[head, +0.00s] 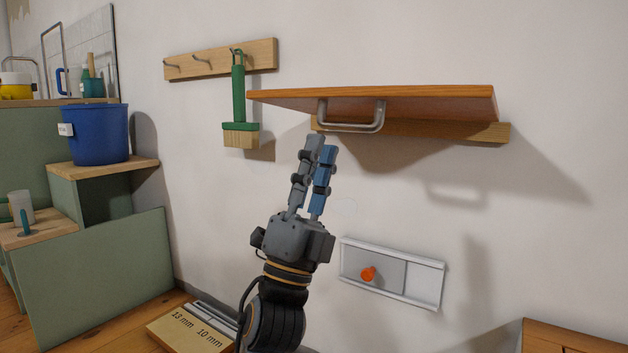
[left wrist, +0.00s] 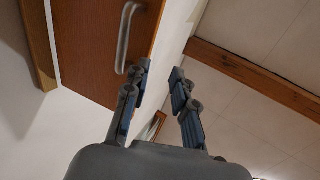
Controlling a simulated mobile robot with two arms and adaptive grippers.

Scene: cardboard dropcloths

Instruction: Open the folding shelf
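The folding shelf is a reddish-brown wooden board (head: 440,101) that stands out from the wall, roughly level, above a wooden wall strip (head: 480,131). A grey metal handle (head: 352,128) hangs from its underside. In the left wrist view the board's underside (left wrist: 90,45) and the handle (left wrist: 124,38) are at upper left. My left gripper (head: 321,148) points up just below the handle's left end. In the left wrist view the gripper (left wrist: 160,72) has its fingers apart with nothing between them; one fingertip is close to the handle, and contact cannot be told. My right gripper is out of view.
A hook rail (head: 220,60) with a hanging green brush (head: 240,110) is left of the shelf. A blue bucket (head: 98,135) stands on green steps at left. A wooden box (head: 185,332) lies low.

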